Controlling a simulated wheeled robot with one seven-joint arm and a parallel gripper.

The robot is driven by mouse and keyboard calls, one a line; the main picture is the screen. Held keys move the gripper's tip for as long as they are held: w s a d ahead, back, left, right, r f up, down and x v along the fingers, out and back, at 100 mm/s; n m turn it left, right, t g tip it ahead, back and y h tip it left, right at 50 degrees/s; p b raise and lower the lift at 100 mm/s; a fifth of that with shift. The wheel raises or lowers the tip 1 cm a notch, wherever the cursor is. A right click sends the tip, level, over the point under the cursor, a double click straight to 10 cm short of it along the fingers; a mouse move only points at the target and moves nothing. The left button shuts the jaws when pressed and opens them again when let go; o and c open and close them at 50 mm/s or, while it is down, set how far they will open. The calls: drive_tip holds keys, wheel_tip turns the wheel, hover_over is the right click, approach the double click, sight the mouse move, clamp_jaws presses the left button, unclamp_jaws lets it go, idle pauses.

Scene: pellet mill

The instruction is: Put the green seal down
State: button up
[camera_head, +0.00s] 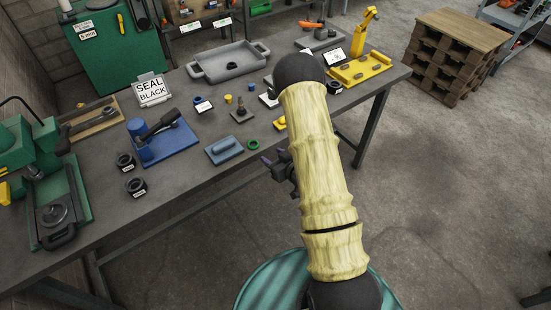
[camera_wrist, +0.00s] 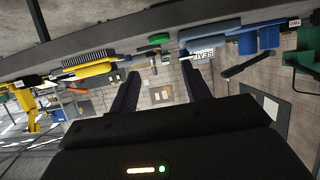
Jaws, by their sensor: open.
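The green seal (camera_head: 253,144) is a small green ring lying flat on the grey workbench (camera_head: 205,184), near its front edge and right of a blue-grey block (camera_head: 224,150). In the wrist view, the green seal (camera_wrist: 158,38) shows beyond my fingertips, on the bench that runs across the top. My gripper (camera_head: 276,168) is at the front edge of the bench, a little right of and nearer than the seal. In the wrist view, my gripper (camera_wrist: 162,82) has its two dark fingers spread, with nothing between them. The seal is apart from the fingers.
A sign reading SEAL BLACK (camera_head: 152,90) stands farther back. Black rings (camera_head: 125,161) lie left, near a blue fixture (camera_head: 168,138). A grey tray (camera_head: 229,63) and a yellow fixture (camera_head: 360,69) are at the back. Bare bench shows in front of the blue-grey block.

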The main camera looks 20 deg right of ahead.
drive_tip(key=s+r+m+g+h, duration=0.2)
drive_tip(key=s+r+g+h, duration=0.25)
drive_tip(key=r, duration=0.55)
drive_tip(key=s+a+r+g, duration=0.1)
drive_tip(key=s+r+g, duration=0.1)
drive_tip(key=s, duration=0.5)
drive_tip(key=s+a+r+m+g, duration=0.1)
drive_tip(key=s+a+r+g, duration=0.1)
drive_tip(key=s+r, duration=0.3)
drive_tip(key=s+g, duration=0.1)
drive_tip(key=s, duration=0.1)
drive_tip(key=shift+s+a+r+m+g, duration=0.2)
drive_tip(key=shift+s+m+g, duration=0.1)
drive_tip(key=shift+s+g, duration=0.05)
drive_tip(key=shift+c, duration=1.3)
drive_tip(key=shift+d, duration=0.1)
